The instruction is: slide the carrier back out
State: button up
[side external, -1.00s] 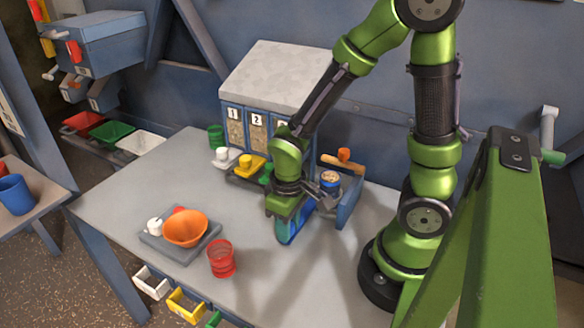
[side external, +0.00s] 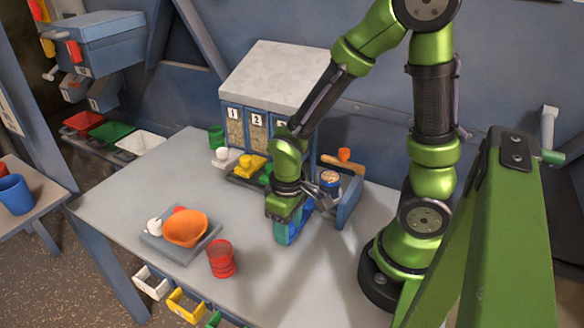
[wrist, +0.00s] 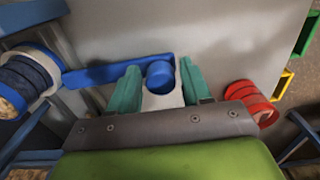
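A blue bar with a round blue knob (wrist: 160,75) at its right end lies low over the table in the wrist view; it appears to be the carrier with its handle. The bar (wrist: 105,72) runs left toward a round blue-banded jar (wrist: 25,80). My gripper (wrist: 160,88) is over the knob, with one teal finger on each side. Narrow gaps seem to show between fingers and knob. In the side view my gripper (side external: 288,230) points down at the table in front of the numbered bins, and its body hides the knob.
The numbered bin cabinet (side external: 275,80) stands behind my gripper. A blue-sided holder (side external: 349,203) with the jar (side external: 329,180) is just right. A red cup (side external: 221,258) and an orange bowl (side external: 186,228) stand left. Table between is clear.

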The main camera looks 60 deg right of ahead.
jog(key=shift+o, duration=0.4)
jog(key=shift+r, duration=0.1)
jog(key=shift+r, duration=0.3)
notch_tip(320, 180, up, 11)
jog(key=shift+r, duration=0.15)
dwell(0.4)
